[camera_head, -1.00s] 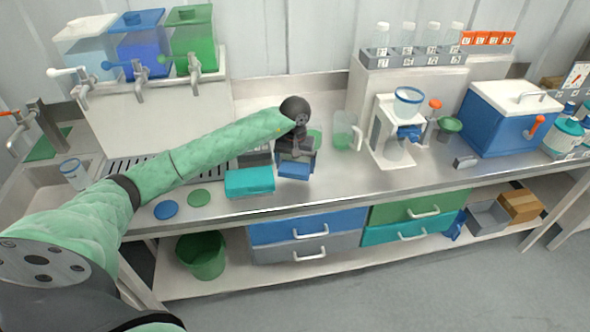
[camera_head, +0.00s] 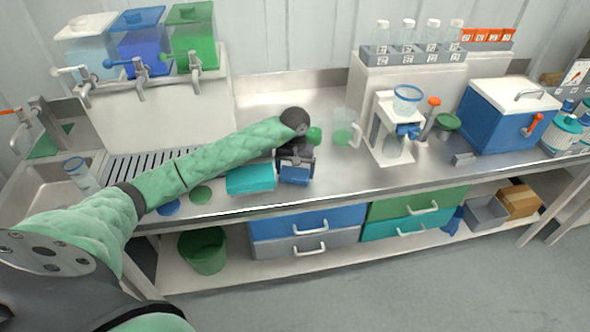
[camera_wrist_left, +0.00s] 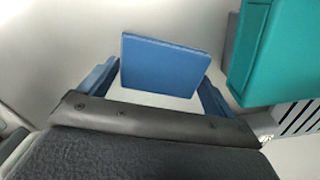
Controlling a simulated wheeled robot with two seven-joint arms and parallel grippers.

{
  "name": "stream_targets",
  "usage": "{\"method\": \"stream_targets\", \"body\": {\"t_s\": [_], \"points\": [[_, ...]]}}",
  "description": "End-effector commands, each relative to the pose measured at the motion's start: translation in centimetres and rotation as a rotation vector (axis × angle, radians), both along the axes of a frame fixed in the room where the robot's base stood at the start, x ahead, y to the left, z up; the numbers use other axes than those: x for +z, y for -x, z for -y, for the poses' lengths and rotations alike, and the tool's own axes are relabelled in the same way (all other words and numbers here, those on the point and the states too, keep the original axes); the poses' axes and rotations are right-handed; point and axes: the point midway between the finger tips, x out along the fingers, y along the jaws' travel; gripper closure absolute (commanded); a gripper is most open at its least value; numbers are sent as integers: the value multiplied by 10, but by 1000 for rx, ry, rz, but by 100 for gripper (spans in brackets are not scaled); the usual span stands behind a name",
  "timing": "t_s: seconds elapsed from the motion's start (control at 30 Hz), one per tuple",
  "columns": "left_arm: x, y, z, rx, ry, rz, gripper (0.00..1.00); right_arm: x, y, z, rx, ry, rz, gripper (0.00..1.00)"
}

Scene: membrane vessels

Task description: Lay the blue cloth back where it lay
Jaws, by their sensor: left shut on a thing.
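My left gripper (camera_head: 295,165) points down over the steel counter, just right of a teal box (camera_head: 250,180). It is shut on the blue cloth (camera_head: 295,175), which looks like a flat folded square. In the left wrist view the cloth (camera_wrist_left: 165,65) sits between the two blue fingers, with pale counter around it. I cannot tell whether the cloth touches the counter. My right gripper is not in view.
A green-tinted jug (camera_head: 343,128) and a white dispenser stand (camera_head: 390,135) are behind and right of the gripper. A blue cooler (camera_head: 505,115) is farther right. Blue (camera_head: 168,208) and green (camera_head: 200,195) discs lie left of the teal box.

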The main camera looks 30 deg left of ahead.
Motion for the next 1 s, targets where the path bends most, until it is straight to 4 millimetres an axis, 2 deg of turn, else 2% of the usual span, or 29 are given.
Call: {"method": "stream_targets", "body": {"t_s": [0.1, 0.13, 0.17, 0.63, 0.77, 0.87, 1.0], "points": [[-1, 0, 0, 0, 0, 0, 35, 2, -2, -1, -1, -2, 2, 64], [-1, 0, 0, 0, 0, 0, 4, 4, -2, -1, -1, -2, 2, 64], [0, 0, 0, 0, 0, 0, 0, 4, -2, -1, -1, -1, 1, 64], [3, 0, 0, 0, 0, 0, 0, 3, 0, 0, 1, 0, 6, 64], [6, -1, 0, 0, 0, 1, 0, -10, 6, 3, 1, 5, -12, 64], [12, -1, 0, 0, -2, 3, 0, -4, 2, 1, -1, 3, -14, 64], [22, -1, -1, 0, -1, 3, 0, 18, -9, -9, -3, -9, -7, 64]]}}
